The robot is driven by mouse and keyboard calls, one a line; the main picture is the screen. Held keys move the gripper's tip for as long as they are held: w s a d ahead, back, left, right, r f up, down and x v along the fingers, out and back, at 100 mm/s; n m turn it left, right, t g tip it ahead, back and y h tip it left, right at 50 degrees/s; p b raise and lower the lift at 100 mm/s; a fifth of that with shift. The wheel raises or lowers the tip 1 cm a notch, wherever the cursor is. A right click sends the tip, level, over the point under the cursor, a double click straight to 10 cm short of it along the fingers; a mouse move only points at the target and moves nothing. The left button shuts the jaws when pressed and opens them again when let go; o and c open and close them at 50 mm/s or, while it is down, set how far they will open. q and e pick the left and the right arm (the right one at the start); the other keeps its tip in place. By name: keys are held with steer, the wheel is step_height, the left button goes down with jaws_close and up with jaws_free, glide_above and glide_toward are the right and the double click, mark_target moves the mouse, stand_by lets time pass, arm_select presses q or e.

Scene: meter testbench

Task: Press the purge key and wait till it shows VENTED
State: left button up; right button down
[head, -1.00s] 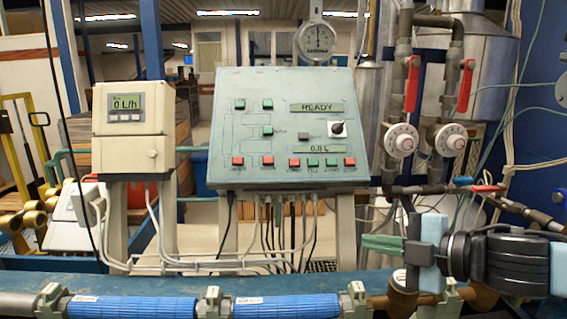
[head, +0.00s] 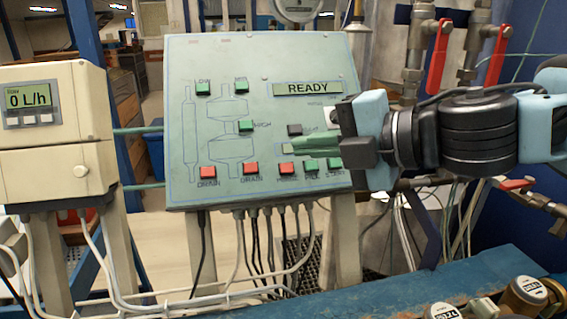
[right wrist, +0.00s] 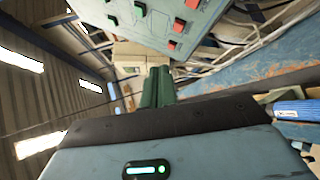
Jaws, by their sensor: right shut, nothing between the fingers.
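The green sloped control panel (head: 205,125) stands in the middle of the head view. Its display (head: 308,88) reads READY. The right wrist view shows the shut fingers (right wrist: 158,72) below part of the panel (right wrist: 205,15). My left gripper is not in view.
Two red drain keys (head: 208,172) (head: 250,167) sit left of the purge key. A beige flow meter (head: 55,130) reading 0 L/h stands at left. Pipes with red valve levers (head: 438,55) are behind my right arm. A blue beam (head: 375,290) runs in front.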

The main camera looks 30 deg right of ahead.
mark_target(287, 168)
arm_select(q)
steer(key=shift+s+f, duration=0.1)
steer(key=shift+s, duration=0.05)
arm_select(e)
steer(key=shift+f, duration=0.1)
